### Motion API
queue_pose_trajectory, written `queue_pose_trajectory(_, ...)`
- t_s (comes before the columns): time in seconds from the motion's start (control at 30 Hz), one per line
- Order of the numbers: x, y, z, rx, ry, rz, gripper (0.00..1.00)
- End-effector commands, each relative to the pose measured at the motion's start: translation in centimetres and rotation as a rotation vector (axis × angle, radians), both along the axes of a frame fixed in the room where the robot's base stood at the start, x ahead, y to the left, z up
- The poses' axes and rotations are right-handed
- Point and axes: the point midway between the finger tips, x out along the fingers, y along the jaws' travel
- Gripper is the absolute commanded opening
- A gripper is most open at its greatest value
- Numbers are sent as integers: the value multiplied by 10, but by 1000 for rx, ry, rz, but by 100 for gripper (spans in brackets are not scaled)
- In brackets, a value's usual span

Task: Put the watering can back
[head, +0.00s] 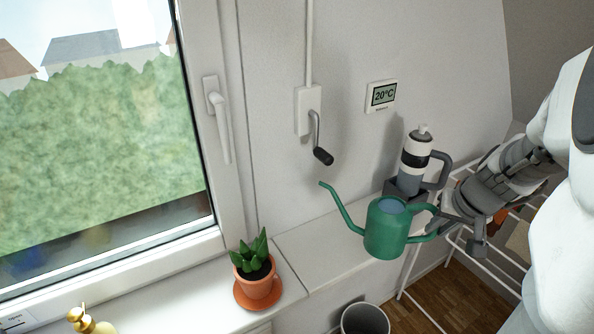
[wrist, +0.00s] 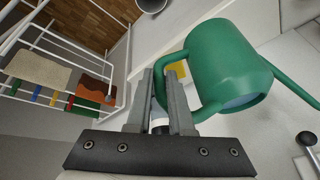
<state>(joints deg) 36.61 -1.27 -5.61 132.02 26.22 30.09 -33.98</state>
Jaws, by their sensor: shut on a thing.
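The green watering can (head: 385,236) is upright at the right end of the windowsill, its spout pointing left. I cannot tell whether its base touches the sill. My gripper (head: 441,223) comes from the right and is shut on the can's handle. In the wrist view, the handle of the watering can (wrist: 228,62) passes between the fingers of my gripper (wrist: 162,88). A potted plant (head: 257,284) in a terracotta pot and saucer stands on the sill to the left.
A grey and white bottle-like thing with a dark handle (head: 415,154) stands just behind the can. A bin (head: 364,319) is on the floor below. A white rack (wrist: 62,100) stands near my arm. A crank handle (head: 319,140) hangs on the wall. Bare sill (head: 318,240) lies between plant and can.

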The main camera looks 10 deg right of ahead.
Motion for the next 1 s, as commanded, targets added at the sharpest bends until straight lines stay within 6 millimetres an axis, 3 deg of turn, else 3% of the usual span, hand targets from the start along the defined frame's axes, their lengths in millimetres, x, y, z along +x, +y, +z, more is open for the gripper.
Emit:
queue_pose_trajectory(0.57, 14, -12, -3, 34, -24, 27, 0)
queue_pose_trajectory(1.0, 77, 39, -50, 36, -21, 29, 0)
